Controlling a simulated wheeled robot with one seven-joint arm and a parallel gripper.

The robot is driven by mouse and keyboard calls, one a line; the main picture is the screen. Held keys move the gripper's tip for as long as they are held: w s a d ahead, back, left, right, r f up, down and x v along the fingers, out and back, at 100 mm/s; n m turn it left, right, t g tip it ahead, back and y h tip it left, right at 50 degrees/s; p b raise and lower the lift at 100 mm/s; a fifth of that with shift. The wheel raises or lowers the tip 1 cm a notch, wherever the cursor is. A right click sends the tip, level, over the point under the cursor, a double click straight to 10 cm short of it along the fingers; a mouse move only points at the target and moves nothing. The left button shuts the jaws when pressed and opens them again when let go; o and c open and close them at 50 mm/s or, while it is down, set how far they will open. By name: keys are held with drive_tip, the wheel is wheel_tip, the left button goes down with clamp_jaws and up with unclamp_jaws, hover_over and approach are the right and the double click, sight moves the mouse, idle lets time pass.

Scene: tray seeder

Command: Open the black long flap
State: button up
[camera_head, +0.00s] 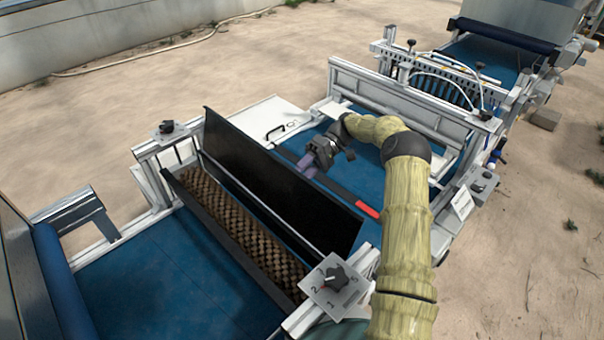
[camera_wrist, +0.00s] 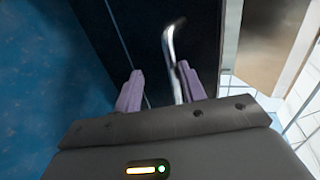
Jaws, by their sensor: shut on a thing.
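The black long flap (camera_head: 275,180) is raised in the head view, a long panel standing tilted beside the brown textured roller (camera_head: 240,225). My gripper (camera_head: 308,166) is on the far side of the flap, low over the blue belt. In the wrist view, its two purple fingers (camera_wrist: 160,78) are at a thin metal handle (camera_wrist: 170,45) in front of a dark panel (camera_wrist: 120,30), which looks like the flap. The gripper is shut on this handle, which lies close to the right finger. The head view does not show the handle clearly.
Blue belts (camera_head: 170,285) lie on both sides of the roller. A knob box (camera_head: 338,285) stands at the flap's near end and another knob (camera_head: 166,127) at the far end. A white frame panel (camera_head: 400,100) stands behind my arm. A red-ended black bar (camera_head: 340,192) crosses the belt.

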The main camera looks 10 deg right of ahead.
drive_tip(key=shift+f, duration=0.1)
wheel_tip(320, 180, up, 10)
drive_tip(key=b, duration=0.2)
drive_tip(key=shift+b, duration=0.3)
idle(0.4)
wheel_tip(320, 180, up, 10)
drive_tip(key=p, duration=1)
drive_tip(key=shift+a, duration=0.15)
